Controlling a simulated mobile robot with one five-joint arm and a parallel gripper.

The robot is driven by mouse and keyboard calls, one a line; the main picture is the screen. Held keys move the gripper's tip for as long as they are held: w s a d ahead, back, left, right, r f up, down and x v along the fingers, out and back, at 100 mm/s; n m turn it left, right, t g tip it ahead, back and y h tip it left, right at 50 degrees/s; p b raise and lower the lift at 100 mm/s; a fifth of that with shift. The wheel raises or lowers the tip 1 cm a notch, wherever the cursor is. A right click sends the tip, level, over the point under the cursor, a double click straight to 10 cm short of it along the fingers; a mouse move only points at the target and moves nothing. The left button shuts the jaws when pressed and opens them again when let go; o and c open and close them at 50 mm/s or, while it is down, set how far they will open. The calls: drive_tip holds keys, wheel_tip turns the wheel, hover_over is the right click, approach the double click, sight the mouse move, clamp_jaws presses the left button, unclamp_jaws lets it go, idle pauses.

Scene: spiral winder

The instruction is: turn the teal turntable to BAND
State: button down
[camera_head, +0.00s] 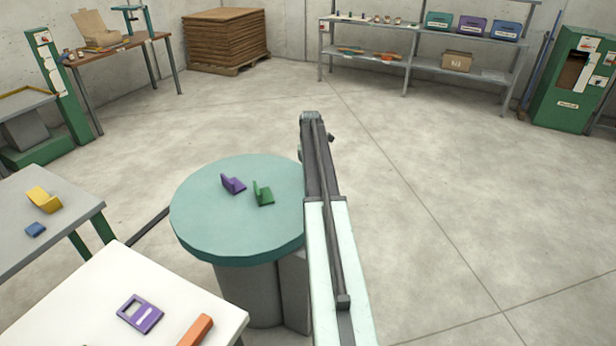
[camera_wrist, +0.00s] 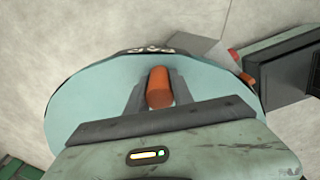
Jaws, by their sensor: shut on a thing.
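The round teal turntable (camera_head: 215,205) stands on a grey base in the head view; my arm covers its right edge. A purple bracket (camera_head: 233,184) and a green bracket (camera_head: 263,194) stand on its top. In the wrist view the turntable's pale teal top (camera_wrist: 90,105) fills the middle. My gripper (camera_wrist: 159,88) is shut on an orange peg (camera_wrist: 159,86), with a grey finger on each side. The peg's foot is hidden. A dark label (camera_wrist: 150,50) with pale letters sits at the turntable's rim; I cannot read it surely. The head view hides my gripper behind my arm.
A white table (camera_head: 100,300) at the front left holds a purple plate (camera_head: 140,313) and an orange block (camera_head: 196,330). A grey table (camera_head: 60,210) beside it holds a yellow bracket (camera_head: 44,199). The floor to the right is clear.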

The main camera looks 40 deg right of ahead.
drive_tip(key=shift+w+d, duration=0.2)
drive_tip(key=c, duration=1.1)
unclamp_jaws()
drive_tip(key=shift+w, duration=0.1)
drive_tip(key=shift+a, duration=0.1)
wheel_tip(320, 180, up, 8)
drive_tip(key=p, duration=0.8)
drive_tip(key=shift+f, duration=0.1)
